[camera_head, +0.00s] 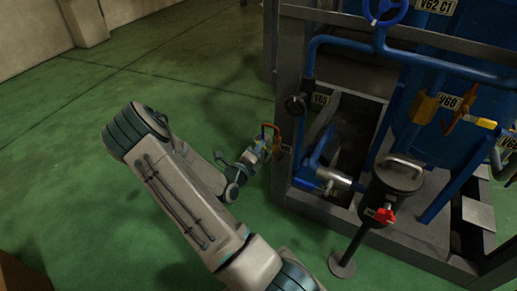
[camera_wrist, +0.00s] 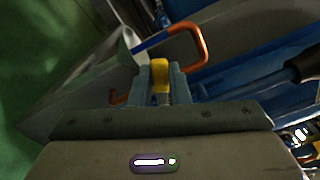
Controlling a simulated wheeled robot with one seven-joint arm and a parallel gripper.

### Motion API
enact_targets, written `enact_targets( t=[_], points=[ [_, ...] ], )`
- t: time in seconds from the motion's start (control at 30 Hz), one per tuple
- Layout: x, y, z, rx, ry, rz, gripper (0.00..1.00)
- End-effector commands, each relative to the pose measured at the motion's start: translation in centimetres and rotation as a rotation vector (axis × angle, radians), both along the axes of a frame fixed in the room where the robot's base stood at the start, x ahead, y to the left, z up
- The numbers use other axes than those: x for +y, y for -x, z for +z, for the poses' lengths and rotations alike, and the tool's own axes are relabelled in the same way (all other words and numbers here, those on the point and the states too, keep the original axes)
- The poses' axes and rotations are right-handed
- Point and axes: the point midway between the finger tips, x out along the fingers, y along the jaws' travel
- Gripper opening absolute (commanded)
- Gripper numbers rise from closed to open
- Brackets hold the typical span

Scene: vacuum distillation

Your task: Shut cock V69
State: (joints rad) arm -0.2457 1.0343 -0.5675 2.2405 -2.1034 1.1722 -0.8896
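My gripper (camera_head: 258,152) is low beside the left post of the metal frame. In the wrist view, its two blue-grey fingers (camera_wrist: 161,82) stand on both sides of a yellow handle end (camera_wrist: 160,76), with no clear gap, and appear shut on it. An orange bent bar (camera_wrist: 196,38) shows just beyond the fingers; it also shows above the gripper in the head view (camera_head: 271,128). A label (camera_head: 320,99) on the frame nearby is too small to read surely, so I cannot confirm it marks cock V69. The cock's body is mostly hidden.
The metal frame (camera_head: 280,68) with blue pipes stands close to the right of my gripper. A dark round knob (camera_head: 295,105) is on it. A dark pot with a red knob (camera_head: 385,215) stands farther right. The green floor at the left is clear.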

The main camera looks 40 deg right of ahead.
Motion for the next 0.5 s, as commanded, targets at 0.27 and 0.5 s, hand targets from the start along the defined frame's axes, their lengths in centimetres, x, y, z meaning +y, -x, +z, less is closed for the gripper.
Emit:
enact_targets(
  t=[0.27, 0.5],
  points=[
    [0.05, -0.02, 0.1, 0.012, 0.005, 0.0, 0.0],
    [0.16, -0.17, -0.04, 0.135, 0.055, 0.002, 0.0]
  ],
)
